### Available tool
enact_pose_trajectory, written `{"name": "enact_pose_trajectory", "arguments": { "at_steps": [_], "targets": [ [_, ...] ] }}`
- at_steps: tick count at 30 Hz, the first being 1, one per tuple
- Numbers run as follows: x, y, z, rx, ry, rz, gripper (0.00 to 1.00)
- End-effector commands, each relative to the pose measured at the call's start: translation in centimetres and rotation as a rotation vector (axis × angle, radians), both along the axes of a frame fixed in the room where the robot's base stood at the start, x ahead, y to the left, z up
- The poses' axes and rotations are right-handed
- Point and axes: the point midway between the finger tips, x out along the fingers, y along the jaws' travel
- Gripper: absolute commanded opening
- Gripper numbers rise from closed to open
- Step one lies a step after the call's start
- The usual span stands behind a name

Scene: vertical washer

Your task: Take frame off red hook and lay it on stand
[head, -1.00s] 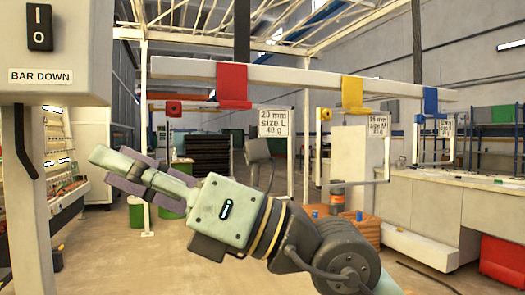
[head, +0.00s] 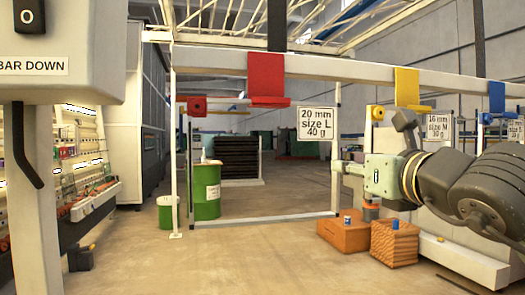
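The red hook (head: 266,75) hangs on the white overhead beam. A large, thin rectangular frame (head: 334,195) hangs under it, with a sign reading "20 mm size L 40 g" (head: 317,123) at its upper right. Its bottom bar (head: 265,217) runs low above the floor. My gripper (head: 342,168) points left and overlaps the frame's right side in the picture. I cannot tell whether they touch. The fingers are small and seen against clutter, so their opening is unclear. I cannot pick out a stand for the frame.
A yellow hook (head: 406,86) and a blue hook (head: 496,97) are on the same beam to the right. A green drum (head: 205,192) is at left. A "BAR DOWN" control box (head: 65,50) is at upper left. The middle floor is open.

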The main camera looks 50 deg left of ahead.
Motion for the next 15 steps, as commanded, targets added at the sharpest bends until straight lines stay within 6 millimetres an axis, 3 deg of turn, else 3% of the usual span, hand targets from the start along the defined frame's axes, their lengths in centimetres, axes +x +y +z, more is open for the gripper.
{"name": "enact_pose_trajectory", "arguments": {
  "at_steps": [8, 15],
  "targets": [
    [0.9, 2.4, 0.4, 0.0, 0.0, 0.003, 0.3],
    [2.3, 5.6, 0.9, 0.0, 0.001, 0.004, 0.3]
  ]
}}
